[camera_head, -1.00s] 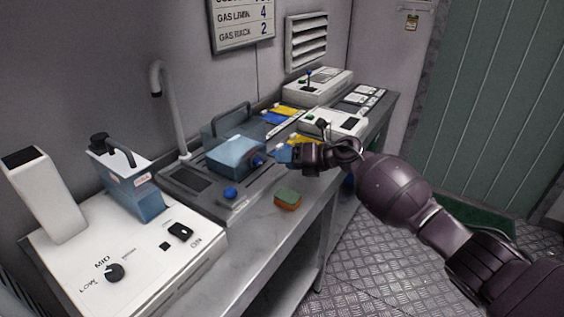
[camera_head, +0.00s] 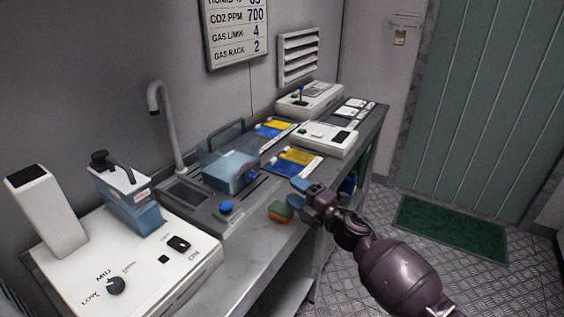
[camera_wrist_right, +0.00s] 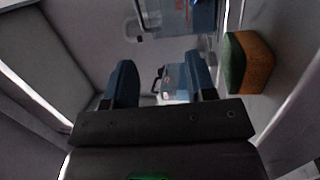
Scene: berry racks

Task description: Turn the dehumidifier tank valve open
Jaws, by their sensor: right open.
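A translucent blue tank (camera_head: 230,172) with a carrying handle sits in a grey dock on the bench. A small blue valve knob (camera_head: 252,174) is on its right-hand end; its turn position is too small to read. My right gripper (camera_head: 298,190) is open and empty, apart from the valve, to its right and nearer the bench's front edge. In the right wrist view the two blue fingertips (camera_wrist_right: 162,82) are spread with nothing gripped between them. Part of a blue tank (camera_wrist_right: 190,14) shows at the top of that view. My left gripper is not in view.
A green and orange sponge (camera_head: 281,211) lies on the bench near the gripper. A blue button (camera_head: 226,207) is on the dock's front. A white machine (camera_head: 150,262) with a dial and a second tank (camera_head: 128,200) stands left. Blue and yellow packs (camera_head: 293,161) lie behind.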

